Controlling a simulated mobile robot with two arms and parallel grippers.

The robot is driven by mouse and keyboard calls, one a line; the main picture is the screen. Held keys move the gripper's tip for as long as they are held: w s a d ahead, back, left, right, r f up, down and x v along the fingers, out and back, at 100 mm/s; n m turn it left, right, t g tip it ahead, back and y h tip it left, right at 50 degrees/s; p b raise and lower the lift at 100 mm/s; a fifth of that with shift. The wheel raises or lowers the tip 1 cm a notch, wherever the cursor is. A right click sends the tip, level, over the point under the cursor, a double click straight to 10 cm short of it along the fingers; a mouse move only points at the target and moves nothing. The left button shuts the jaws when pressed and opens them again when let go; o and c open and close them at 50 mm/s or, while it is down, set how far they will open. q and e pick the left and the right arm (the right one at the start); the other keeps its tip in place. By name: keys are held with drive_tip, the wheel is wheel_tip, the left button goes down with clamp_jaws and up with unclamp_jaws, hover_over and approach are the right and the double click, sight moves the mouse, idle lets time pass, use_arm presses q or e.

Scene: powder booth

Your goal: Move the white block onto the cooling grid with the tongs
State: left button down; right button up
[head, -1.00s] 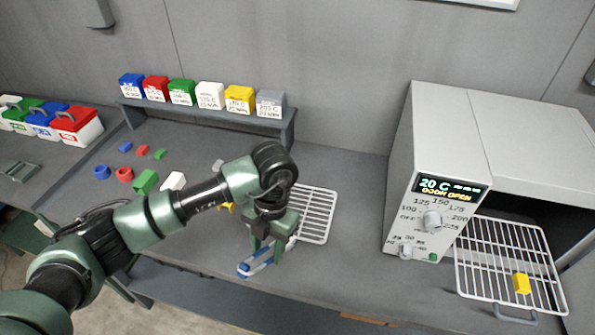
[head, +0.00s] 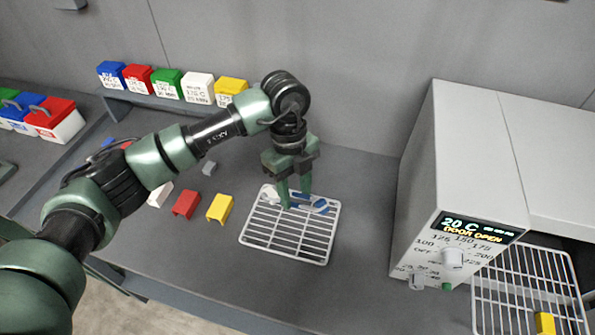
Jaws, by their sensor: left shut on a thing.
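The cooling grid (head: 291,249) is a white wire rack lying on the bench in the middle. My left gripper (head: 293,203) is over its back part, shut on the blue-handled tongs (head: 318,207), which sit low over the grid. A small whitish piece (head: 270,195) shows left of the fingers at the grid's back left. I cannot tell whether it is a block or part of the tongs, or whether it touches the grid. My right gripper is not in view.
A red block (head: 186,204), a yellow block (head: 220,208) and a small grey piece (head: 208,168) lie left of the grid. An oven (head: 440,190) reading 20 C, door open, stands right, with a yellow piece (head: 544,323) on its rack (head: 515,290). Coloured boxes line a shelf behind.

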use_arm(q)
wheel_tip(320, 180, down, 7)
drive_tip(key=b, duration=0.5)
drive_tip(key=shift+s+f, duration=0.2)
drive_tip(key=shift+s, duration=0.2)
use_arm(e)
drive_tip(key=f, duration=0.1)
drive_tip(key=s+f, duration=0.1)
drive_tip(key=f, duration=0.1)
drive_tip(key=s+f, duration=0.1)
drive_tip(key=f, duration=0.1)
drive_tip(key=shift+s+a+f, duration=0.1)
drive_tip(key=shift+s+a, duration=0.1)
